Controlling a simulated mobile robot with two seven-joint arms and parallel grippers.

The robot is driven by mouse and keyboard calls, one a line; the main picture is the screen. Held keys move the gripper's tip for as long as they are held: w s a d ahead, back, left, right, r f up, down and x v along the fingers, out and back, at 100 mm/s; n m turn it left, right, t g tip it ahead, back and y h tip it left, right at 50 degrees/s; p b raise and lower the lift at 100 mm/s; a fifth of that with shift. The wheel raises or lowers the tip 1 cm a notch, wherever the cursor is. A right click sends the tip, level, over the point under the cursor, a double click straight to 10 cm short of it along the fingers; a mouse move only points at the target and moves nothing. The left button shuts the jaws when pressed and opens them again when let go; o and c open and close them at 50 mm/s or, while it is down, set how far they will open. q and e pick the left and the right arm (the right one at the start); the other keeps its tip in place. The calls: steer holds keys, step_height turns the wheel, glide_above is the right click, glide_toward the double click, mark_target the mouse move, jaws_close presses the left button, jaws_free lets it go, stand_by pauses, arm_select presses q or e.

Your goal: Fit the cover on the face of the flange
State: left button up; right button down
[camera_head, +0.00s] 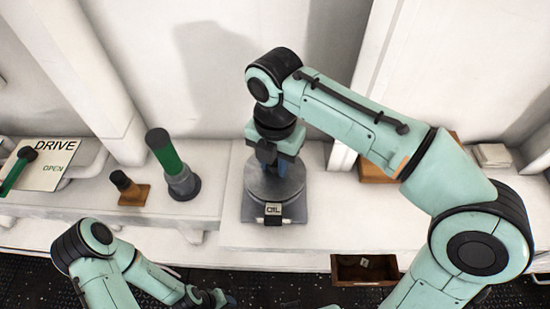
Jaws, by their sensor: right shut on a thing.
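My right gripper (277,166) points down over a round grey disc (258,188), which looks like the cover. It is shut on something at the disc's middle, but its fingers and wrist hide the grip. The flange face is hidden under the disc, and I cannot tell whether the two touch. My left gripper (222,299) is low at the bottom edge, away from the disc, and its jaws are unclear.
Left on the bench stand a green-topped grey cylinder (170,160), a small dark knob on a brown block (132,193) and a "DRIVE / OPEN" panel (48,163). An open brown drawer (345,272) juts out at the front right. A brown box (376,170) stands behind my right arm.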

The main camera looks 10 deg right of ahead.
steer(key=shift+f, duration=0.2)
stand_by(0.5)
steer(key=c, duration=0.8)
jaws_free()
steer(key=shift+o, duration=0.2)
arm_select(q)
steer(key=shift+r, duration=0.1)
arm_select(e)
steer(key=shift+r, duration=0.1)
arm_select(q)
steer(key=w+r+p, duration=0.4)
steer(key=w+r, duration=0.1)
steer(key=shift+w+t, duration=0.25)
steer(key=shift+t, duration=0.15)
arm_select(e)
step_height(320, 180, up, 13)
arm_select(q)
steer(key=shift+r, duration=0.1)
arm_select(e)
steer(key=shift+r, duration=0.1)
arm_select(q)
steer(key=shift+s, duration=0.1)
